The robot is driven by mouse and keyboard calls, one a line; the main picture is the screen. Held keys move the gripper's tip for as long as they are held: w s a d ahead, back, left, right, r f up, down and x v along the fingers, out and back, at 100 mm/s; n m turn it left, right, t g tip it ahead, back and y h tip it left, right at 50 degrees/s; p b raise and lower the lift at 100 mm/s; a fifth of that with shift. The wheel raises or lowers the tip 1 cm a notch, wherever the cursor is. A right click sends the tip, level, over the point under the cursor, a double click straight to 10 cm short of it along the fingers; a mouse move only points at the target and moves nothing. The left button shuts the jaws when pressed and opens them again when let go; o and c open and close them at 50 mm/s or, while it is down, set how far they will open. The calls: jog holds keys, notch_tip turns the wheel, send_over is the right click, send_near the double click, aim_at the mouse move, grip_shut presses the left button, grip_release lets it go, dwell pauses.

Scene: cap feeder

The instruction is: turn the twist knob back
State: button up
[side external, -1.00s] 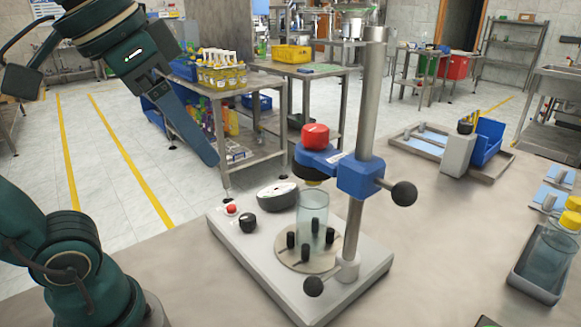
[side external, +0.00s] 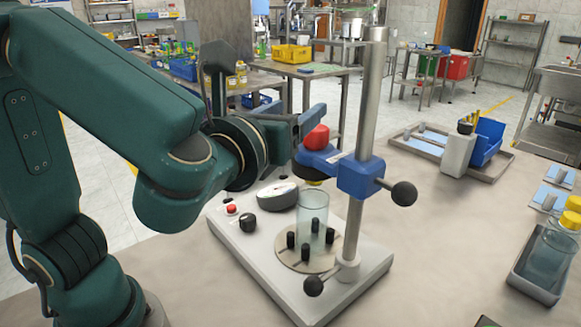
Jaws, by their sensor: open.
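A capping stand has a red knob (side external: 317,136) on top of its blue head (side external: 322,160). A black knob (side external: 248,222) sits on its pale base (side external: 235,250), beside a small red button (side external: 231,209). I cannot tell from the picture which knob is the twist knob. My gripper (side external: 308,126) is open, with its blue-grey fingers level at the height of the red knob. They reach it from the left; one finger passes behind it, and contact is unclear. A clear glass jar (side external: 313,212) stands among black pegs under the head.
The steel post (side external: 371,100) rises right of the head, with a black ball handle (side external: 403,194) sticking out. A tray with a yellow-capped jar (side external: 552,255) is at the right. The table between is clear.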

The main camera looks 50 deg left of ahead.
aim_at(312, 139)
jog(key=shift+m+t+h, duration=0.5)
jog(key=shift+m, duration=0.2)
jog(key=f, duration=0.2)
jog(key=d+f, duration=0.1)
jog(key=f, duration=0.1)
jog(key=shift+w+d+f, duration=0.15)
jog(key=shift+w+f, duration=0.05)
jog(key=shift+f, duration=0.1)
jog(key=shift+x, duration=2.5)
grip_shut()
jog(key=shift+n+g+y, duration=0.6)
jog(key=shift+n+y, duration=0.2)
jog(key=shift+y, duration=0.3)
grip_release()
